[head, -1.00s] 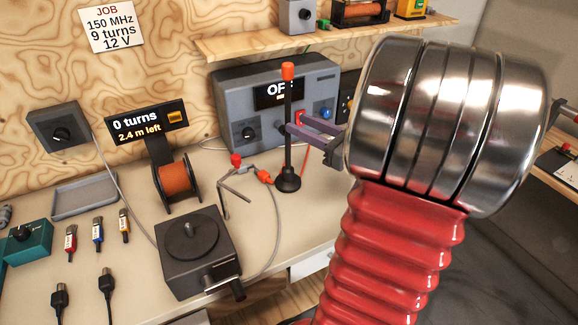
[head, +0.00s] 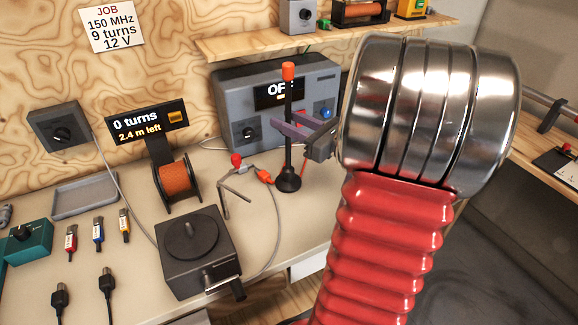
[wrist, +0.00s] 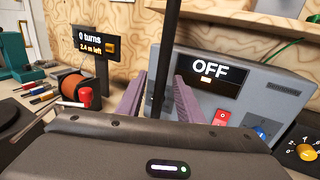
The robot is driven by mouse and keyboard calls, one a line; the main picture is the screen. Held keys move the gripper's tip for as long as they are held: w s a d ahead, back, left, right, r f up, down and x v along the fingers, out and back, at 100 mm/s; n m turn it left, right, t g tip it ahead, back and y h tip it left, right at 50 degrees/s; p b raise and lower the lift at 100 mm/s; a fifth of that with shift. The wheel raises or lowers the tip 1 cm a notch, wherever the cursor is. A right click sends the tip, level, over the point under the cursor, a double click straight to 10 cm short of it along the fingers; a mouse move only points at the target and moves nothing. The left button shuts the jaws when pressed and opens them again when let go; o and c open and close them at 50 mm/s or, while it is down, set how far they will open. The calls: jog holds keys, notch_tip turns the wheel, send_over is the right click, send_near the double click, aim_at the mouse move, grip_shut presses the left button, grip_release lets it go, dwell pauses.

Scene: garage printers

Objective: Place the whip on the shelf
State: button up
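The whip (head: 288,95) is a thin black rod with an orange tip and a round black foot, standing upright on the bench. In the wrist view the whip (wrist: 162,50) stands between the spread fingers of my gripper (wrist: 160,85), with a gap seen on each side. Its foot and tip are outside that view. The wooden shelf (head: 228,48) is on the wall above, partly hidden by my arm at the right.
The grey power box (head: 232,92) reading OFF stands close behind the whip. A small wire stand (head: 225,192) and an orange-ended cable (head: 264,177) lie just left of its foot. The shelf holds a grey box (head: 298,15), a coil (head: 358,12) and a yellow device (head: 410,8).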

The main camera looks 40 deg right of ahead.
jog(key=shift+c, duration=0.4)
grip_shut()
dwell(0.9)
